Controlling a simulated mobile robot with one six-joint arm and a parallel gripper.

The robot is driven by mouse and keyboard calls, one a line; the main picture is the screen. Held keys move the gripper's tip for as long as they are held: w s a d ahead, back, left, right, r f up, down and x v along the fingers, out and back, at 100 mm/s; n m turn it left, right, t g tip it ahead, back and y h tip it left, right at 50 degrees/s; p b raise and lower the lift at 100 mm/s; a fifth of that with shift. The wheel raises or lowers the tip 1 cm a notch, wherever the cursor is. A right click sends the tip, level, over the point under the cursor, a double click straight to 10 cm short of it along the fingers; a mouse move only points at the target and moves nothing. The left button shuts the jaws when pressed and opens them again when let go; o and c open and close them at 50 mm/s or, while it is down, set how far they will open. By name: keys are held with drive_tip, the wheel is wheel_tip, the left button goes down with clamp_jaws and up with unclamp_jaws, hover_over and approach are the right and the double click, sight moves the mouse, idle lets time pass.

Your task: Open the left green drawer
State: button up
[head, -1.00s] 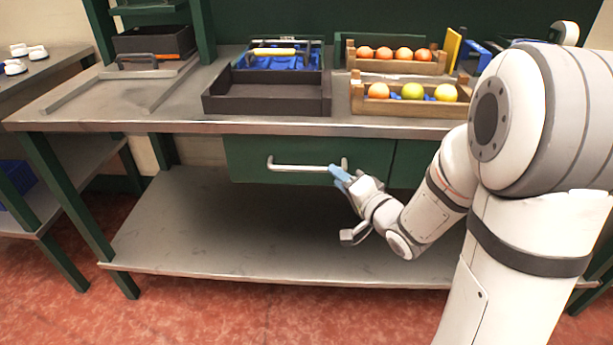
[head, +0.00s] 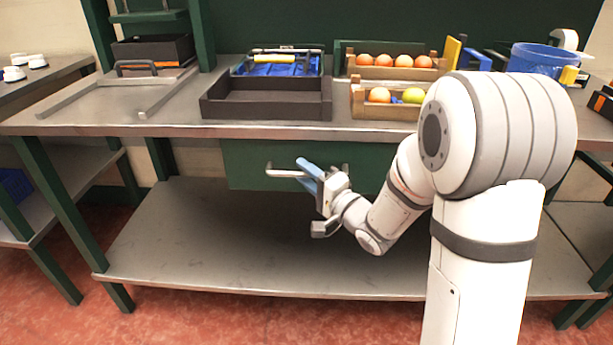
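The left green drawer (head: 245,155) is under the tabletop and its front looks flush with the bench, closed. Its silver bar handle (head: 281,173) runs across the front, with the left end clear of my gripper. My gripper (head: 308,170) has light-blue fingers and overlaps the handle's right half in this view. Whether the fingers are around the bar or just in front of it cannot be told. The gap between the fingertips is not clear. The right part of the drawer front is partly hidden by my gripper and arm.
On the metal bench (head: 180,129) stand an empty dark tray (head: 265,110), a blue-lined container (head: 278,68) and wooden crates (head: 385,111) with oranges and greenish fruit. A blue bucket (head: 540,60) is at the back right. The lower shelf (head: 220,250) below the drawer is bare.

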clamp_jaws()
idle(0.4)
